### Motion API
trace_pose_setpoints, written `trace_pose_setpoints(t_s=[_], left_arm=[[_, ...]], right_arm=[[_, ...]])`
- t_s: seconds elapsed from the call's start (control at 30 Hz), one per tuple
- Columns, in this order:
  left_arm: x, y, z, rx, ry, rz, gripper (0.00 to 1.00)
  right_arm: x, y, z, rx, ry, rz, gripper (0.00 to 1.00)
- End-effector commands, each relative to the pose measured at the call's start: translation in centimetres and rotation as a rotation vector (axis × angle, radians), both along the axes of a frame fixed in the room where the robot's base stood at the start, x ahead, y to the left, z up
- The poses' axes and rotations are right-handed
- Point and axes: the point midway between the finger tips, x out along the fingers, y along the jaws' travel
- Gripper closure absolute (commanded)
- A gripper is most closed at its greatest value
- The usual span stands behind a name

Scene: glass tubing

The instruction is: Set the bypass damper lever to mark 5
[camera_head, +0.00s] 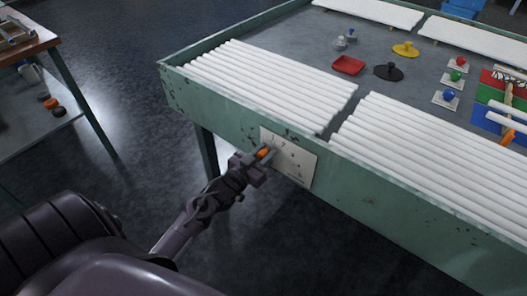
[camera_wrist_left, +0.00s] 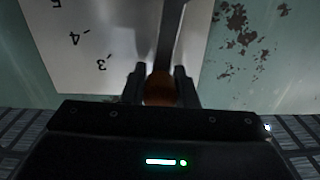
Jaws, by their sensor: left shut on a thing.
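A pale scale plate (camera_head: 306,159) with printed numbers is fixed to the green side wall of the table in the head view. The plate (camera_wrist_left: 100,30) also shows in the left wrist view, with marks 3, 4 and 5 readable to the left of the lever. The damper lever (camera_wrist_left: 171,35) is a grey bar ending in an orange knob (camera_head: 263,152). My left gripper (camera_head: 259,163) is shut on this knob, and the fingers (camera_wrist_left: 160,88) flank it in the wrist view. The lever stands apart from mark 5, on the far side of 3. My right gripper is not in view.
A side bench (camera_head: 22,45) stands at the far left. The floor between them is clear.

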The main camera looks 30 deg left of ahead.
Motion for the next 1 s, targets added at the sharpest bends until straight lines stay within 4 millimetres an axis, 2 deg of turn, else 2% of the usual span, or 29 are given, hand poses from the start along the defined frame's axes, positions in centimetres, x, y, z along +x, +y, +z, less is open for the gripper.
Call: trace_pose_setpoints(t_s=[0.53, 1.0], left_arm=[[-0.3, -3.4, -1.3, 0.444, -0.033, -0.003, 1.00], [-0.5, -5.8, -4.0, 0.888, -0.070, -0.002, 1.00]], right_arm=[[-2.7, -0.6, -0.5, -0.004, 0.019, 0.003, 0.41], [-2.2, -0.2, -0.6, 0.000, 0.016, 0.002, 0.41]])
